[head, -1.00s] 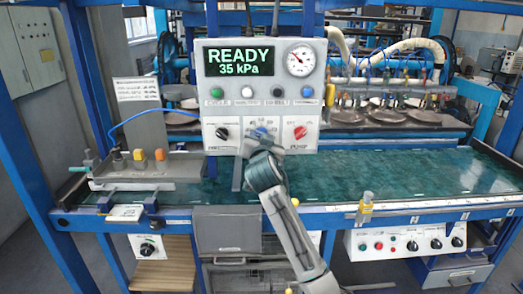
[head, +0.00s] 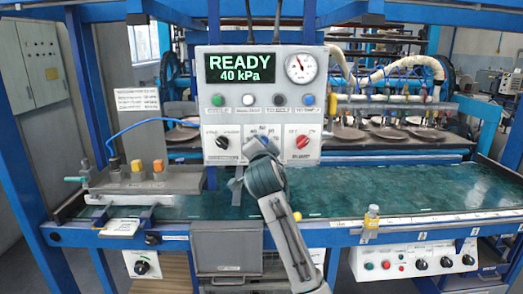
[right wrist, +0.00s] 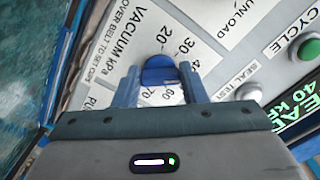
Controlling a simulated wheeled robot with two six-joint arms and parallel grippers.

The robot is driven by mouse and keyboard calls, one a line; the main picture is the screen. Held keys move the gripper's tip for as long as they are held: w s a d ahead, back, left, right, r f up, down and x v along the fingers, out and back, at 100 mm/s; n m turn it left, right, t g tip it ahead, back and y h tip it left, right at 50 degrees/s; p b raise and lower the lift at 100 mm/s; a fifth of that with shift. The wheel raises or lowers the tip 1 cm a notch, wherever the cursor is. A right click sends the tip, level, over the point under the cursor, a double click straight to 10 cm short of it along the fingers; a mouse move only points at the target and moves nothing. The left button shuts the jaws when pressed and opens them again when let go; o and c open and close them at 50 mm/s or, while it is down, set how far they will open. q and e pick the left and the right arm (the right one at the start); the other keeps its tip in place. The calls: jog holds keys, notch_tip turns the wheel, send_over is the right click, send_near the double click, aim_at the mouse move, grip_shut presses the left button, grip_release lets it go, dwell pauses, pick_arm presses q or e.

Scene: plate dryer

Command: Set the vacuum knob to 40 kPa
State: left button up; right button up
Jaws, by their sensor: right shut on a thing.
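The control box carries a green display (head: 241,68) that reads READY 40 kPa. The blue vacuum knob (right wrist: 158,72) sits on a white dial label with numbers around it in the right wrist view. My right gripper (right wrist: 158,85) is shut on the knob, one finger on each side. In the head view my right gripper (head: 258,150) covers most of the knob, at the lower middle of the box. The knob's pointer is hard to make out. My left gripper is not in view.
A black knob (head: 222,143) lies left and a red knob (head: 302,142) right of my gripper on the box. Buttons (head: 248,100) sit in a row above. The green table surface (head: 410,190) is mostly clear.

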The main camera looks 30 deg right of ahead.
dwell(0.3)
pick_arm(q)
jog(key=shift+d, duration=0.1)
pick_arm(e)
jog(key=o, duration=1)
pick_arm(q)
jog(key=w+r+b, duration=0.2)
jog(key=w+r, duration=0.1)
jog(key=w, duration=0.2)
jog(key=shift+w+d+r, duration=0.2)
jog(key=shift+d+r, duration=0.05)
pick_arm(e)
jog(key=v, duration=1.1)
jog(key=shift+d, duration=0.15)
